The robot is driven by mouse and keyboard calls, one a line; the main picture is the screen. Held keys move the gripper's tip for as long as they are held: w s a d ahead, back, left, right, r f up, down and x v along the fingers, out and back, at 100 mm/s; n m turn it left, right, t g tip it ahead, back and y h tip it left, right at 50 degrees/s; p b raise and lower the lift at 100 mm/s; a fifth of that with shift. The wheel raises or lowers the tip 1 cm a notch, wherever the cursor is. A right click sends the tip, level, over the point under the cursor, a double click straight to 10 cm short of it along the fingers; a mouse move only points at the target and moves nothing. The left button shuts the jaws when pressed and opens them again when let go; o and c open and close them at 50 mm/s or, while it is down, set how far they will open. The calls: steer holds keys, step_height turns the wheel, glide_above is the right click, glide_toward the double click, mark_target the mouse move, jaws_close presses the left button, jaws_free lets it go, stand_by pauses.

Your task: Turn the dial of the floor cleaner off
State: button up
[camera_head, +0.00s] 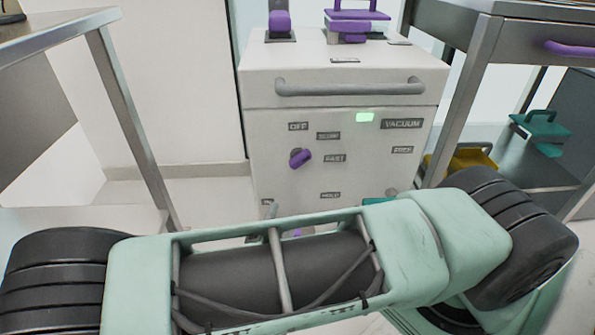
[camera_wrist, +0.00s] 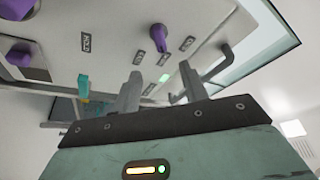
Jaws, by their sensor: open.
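The floor cleaner (camera_head: 275,190) is a white cabinet with a grey bar handle and labelled front panel. Its purple dial (camera_head: 301,158) sits on the left part of the panel and points right, toward a FAST label (camera_head: 335,158). The OFF label (camera_head: 298,126) is above the dial. In the wrist view the dial (camera_wrist: 158,36) shows beyond my gripper (camera_wrist: 160,72), whose two grey fingers are apart and empty. The fingers do not appear to touch the dial.
A VACUUM label (camera_head: 403,124) and a green light (camera_head: 364,117) are on the panel's upper right. Metal tables stand left (camera_head: 125,110) and right (camera_head: 470,95) of the cabinet. A yellow bin (camera_head: 473,158) is on the right. Other purple controls (camera_wrist: 22,54) show in the wrist view.

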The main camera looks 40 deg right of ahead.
mark_target(298, 164)
steer(key=b+x, duration=0.3)
steer(key=x, duration=1.2)
steer(key=shift+w+d+f, duration=0.1)
steer(key=shift+w+d, duration=0.1)
jaws_close()
